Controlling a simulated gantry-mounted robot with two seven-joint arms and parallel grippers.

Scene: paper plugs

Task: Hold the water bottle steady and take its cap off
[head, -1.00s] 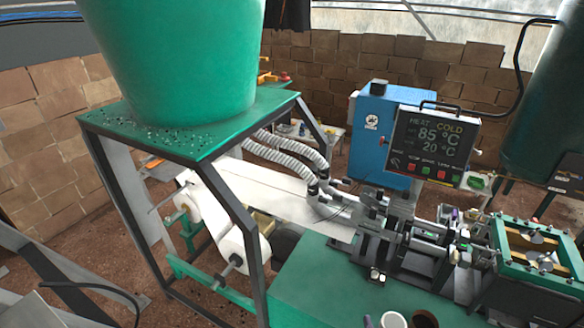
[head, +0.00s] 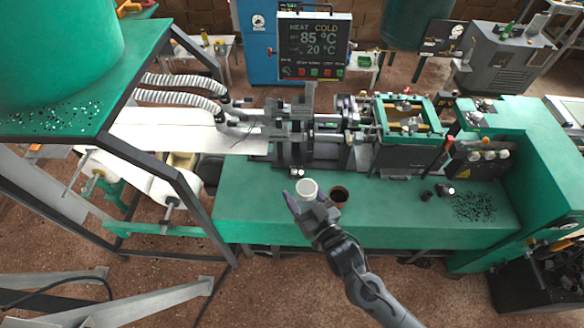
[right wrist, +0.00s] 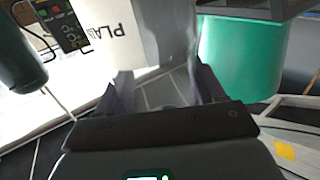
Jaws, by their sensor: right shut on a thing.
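My right gripper (head: 307,200) comes in from below in the head view. Its fingers are shut on a white cup-like round container (head: 306,187) at the front edge of the green bench. In the right wrist view, a pale surface with dark lettering (right wrist: 105,25) shows beyond my right gripper (right wrist: 163,82); I cannot tell if it is the same container. A dark brown cup (head: 338,195) stands just right of the white one. I make out no water bottle or cap for certain. My left gripper is not in view.
The green bench (head: 380,215) has free room right of the cups, up to scattered dark granules (head: 473,207). The machine (head: 310,140) stands close behind. A green hopper frame (head: 190,190) with white rolls is at left. A display box (head: 314,42) stands behind.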

